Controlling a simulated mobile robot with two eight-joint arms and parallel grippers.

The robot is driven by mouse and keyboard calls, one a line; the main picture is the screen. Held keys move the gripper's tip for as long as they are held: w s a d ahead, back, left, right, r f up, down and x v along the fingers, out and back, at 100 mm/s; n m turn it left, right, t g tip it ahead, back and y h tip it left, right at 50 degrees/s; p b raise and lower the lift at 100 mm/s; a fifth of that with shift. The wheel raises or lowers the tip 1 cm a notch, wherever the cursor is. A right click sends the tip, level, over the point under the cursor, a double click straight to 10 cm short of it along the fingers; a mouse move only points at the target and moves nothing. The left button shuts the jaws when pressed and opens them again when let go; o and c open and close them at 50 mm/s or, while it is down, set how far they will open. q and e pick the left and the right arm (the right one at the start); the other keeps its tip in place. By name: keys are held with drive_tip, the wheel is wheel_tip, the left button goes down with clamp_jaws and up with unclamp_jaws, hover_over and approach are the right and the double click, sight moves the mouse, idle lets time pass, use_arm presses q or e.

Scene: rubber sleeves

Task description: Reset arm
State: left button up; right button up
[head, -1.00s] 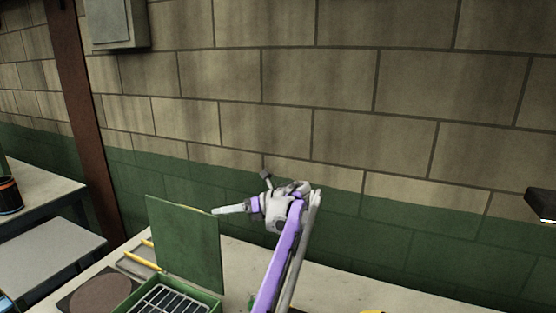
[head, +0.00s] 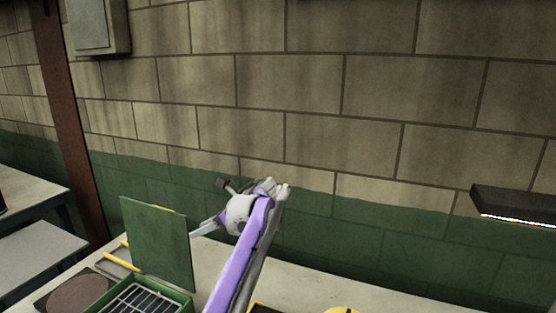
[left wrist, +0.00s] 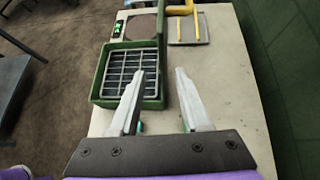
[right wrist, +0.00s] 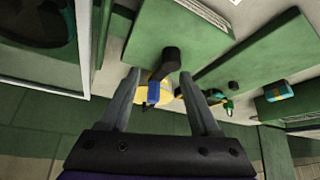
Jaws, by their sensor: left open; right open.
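My left gripper (head: 203,229) is beside the raised green lid (head: 157,243) of a green box in the head view. In the left wrist view its two fingers (left wrist: 158,80) are spread and nothing is between them. The green box (left wrist: 97,88), with a wire grid in it, lies beyond the fingers. My right gripper (right wrist: 160,78) shows only in the right wrist view. Its fingers are spread wide. A dark cylinder with a blue part (right wrist: 154,92) shows between them; I cannot tell how far away it is.
A pale workbench (head: 285,285) runs along the block wall. A yellow-handled tray (left wrist: 187,25) and a round brown plate (head: 68,290) lie near the box. A yellow round thing (head: 342,310) is at the bottom edge. A dark lamp-like bar (head: 515,204) is at right.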

use_arm(q)
drive_tip(key=s+d+f+n+t+h, duration=0.1)
drive_tip(key=s+f+n+h, duration=0.2)
drive_tip(key=s+f+n, duration=0.4)
drive_tip(key=s+d+f+n+t+h, duration=0.1)
drive_tip(key=s+f+n+h, duration=0.3)
drive_tip(key=s, duration=1.2)
drive_tip(key=s+d+f+n+t+h, duration=0.1)
drive_tip(key=s+f+n+h, duration=0.2)
drive_tip(key=s+f+n, duration=0.7)
drive_tip(key=shift+s+f+n+h, duration=0.2)
drive_tip(key=shift+s+n+h, duration=0.1)
drive_tip(key=shift+s, duration=0.95)
drive_tip(key=shift+a, duration=0.1)
drive_tip(key=shift+s, duration=0.1)
